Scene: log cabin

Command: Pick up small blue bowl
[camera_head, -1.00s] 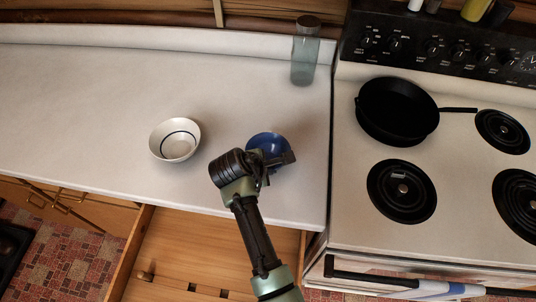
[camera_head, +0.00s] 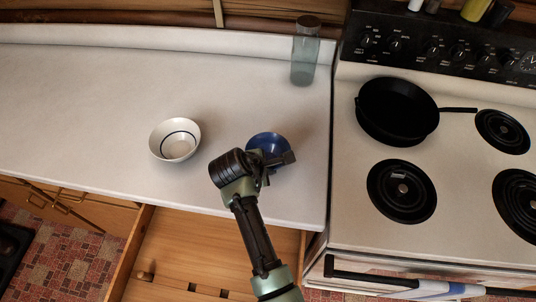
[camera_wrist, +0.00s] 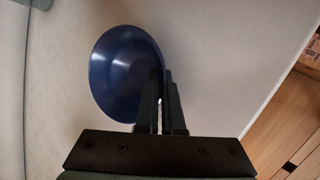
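The small blue bowl (camera_head: 267,141) is at the counter's right part, partly hidden by my gripper (camera_head: 277,161) in the head view. In the wrist view the blue bowl (camera_wrist: 118,70) is upright with its inside showing, left of the fingers. My gripper (camera_wrist: 162,90) has its two fingers close together at the bowl's right rim. One finger is inside the bowl and the other outside, with the rim pinched between them. I cannot tell any gap between the bowl and the counter.
A white bowl with a dark ring (camera_head: 175,140) stands to the left on the white counter (camera_head: 90,95). A glass bottle (camera_head: 304,55) stands at the back. A stove with a black pan (camera_head: 397,110) is to the right. An open drawer (camera_head: 190,255) lies below the counter edge.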

